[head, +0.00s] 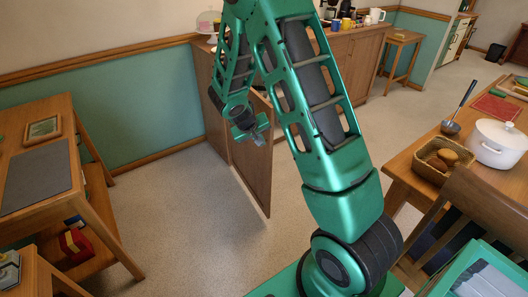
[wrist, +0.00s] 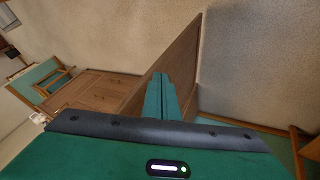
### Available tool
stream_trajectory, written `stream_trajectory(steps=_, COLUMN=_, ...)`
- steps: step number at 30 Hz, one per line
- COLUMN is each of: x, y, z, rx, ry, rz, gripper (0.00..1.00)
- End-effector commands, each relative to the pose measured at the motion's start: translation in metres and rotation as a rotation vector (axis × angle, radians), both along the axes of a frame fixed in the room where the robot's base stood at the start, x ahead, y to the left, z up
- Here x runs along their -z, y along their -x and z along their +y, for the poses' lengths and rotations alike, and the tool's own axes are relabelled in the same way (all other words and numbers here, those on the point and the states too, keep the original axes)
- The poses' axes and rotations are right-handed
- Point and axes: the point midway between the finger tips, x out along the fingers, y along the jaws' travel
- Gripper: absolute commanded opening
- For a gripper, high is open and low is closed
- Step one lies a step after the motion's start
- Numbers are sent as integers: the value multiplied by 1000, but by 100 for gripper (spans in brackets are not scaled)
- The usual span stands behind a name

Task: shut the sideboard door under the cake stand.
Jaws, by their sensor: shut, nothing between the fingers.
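The sideboard (head: 345,62) stands against the back wall, with the cake stand (head: 208,24) on its left end. The wooden door (head: 250,172) under the cake stand is open and juts out into the room. In the wrist view the door (wrist: 181,52) is a brown panel running up from behind the fingers. My gripper (head: 262,130) is shut and empty, in front of the upper part of the door in the head view. Its fingers also show in the wrist view (wrist: 160,90), close beside the panel. I cannot tell whether they touch it.
A desk (head: 85,185) stands at the left. A table with a bread basket (head: 443,158) and a white pot (head: 497,142) is at the right, with a chair (head: 470,205) before it. The floor (head: 190,215) left of the door is clear.

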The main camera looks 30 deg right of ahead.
Motion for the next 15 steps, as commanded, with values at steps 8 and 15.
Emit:
stream_trajectory(steps=8, x=43, y=-33, z=19, rx=-73, ry=45, rz=-32, gripper=0)
stream_trajectory(steps=15, x=61, y=-41, z=11, rx=-79, ry=48, rz=-35, gripper=0)
